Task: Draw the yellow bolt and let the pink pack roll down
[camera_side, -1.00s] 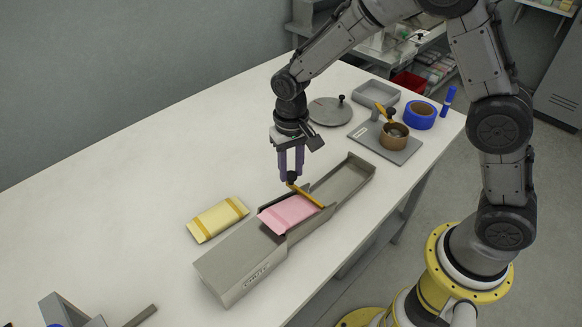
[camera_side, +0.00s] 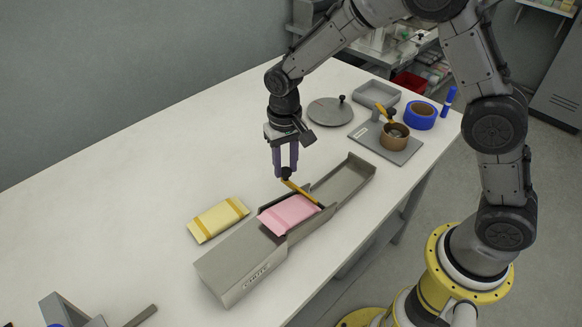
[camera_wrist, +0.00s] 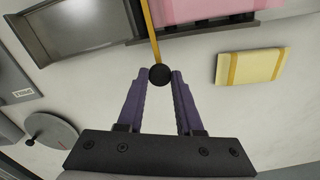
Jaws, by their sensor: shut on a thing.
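The pink pack (camera_side: 289,214) lies in the sloping grey chute (camera_side: 240,262), just on the near side of the yellow bolt (camera_side: 303,193). The bolt is a thin bar crossing the chute, with a black knob (camera_wrist: 160,74) at its outer end. My gripper (camera_side: 286,172) is shut on this knob at the chute's left side. In the wrist view the knob sits between my two purple fingertips, and the bar (camera_wrist: 152,35) runs up from it toward the chute. The pink pack (camera_wrist: 195,10) also shows at the top there. The bolt's far end is hard to make out.
A yellow pack (camera_side: 218,220) lies on the white table left of the chute. The chute's lower tray (camera_side: 360,172) is empty.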

